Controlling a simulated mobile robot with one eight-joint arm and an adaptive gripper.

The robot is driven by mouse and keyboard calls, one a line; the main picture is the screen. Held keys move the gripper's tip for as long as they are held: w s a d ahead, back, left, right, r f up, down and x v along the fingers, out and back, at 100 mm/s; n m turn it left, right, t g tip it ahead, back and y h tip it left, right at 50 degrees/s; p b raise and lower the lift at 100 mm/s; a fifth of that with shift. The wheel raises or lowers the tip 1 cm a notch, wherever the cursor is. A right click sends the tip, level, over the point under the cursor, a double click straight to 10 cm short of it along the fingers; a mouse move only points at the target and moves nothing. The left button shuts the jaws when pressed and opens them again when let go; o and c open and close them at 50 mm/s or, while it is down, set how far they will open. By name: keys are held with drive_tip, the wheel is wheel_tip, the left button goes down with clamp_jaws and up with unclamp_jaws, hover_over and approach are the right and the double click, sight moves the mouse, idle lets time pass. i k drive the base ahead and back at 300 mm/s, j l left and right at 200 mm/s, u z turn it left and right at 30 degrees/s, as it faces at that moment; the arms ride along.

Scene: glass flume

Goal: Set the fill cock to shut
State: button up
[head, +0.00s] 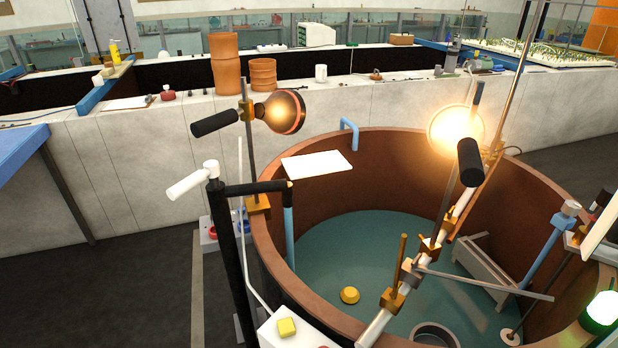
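A black standpipe (232,262) rises beside the left rim of the large brown tub (265,235). On its top sits what looks like the fill cock, a white fitting with a thick white lever (188,186). The lever points to the left and slightly down, away from the tub. A black arm pipe (258,188) runs right from the post towards the rim, with a blue pipe (289,235) going down inside the tub. No marking shows which lever position is shut, and no flow can be made out. My gripper is not in view.
Two lit lamps (285,111) (457,131) with black handles stand over the tub. A white box with a yellow button (287,327) is near the front. A sloping rail with brass clamps (392,299) crosses the tub. Dark floor (110,250) lies open at left.

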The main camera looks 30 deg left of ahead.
sight(211, 171)
drive_tip(key=u, duration=2.1)
drive_tip(key=i+j+z, duration=0.15)
drive_tip(key=j+z, duration=0.1)
drive_tip(key=j, duration=0.3)
drive_tip(key=i+j+z, duration=0.2)
drive_tip(key=i+j, duration=0.05)
drive_tip(key=j, duration=0.05)
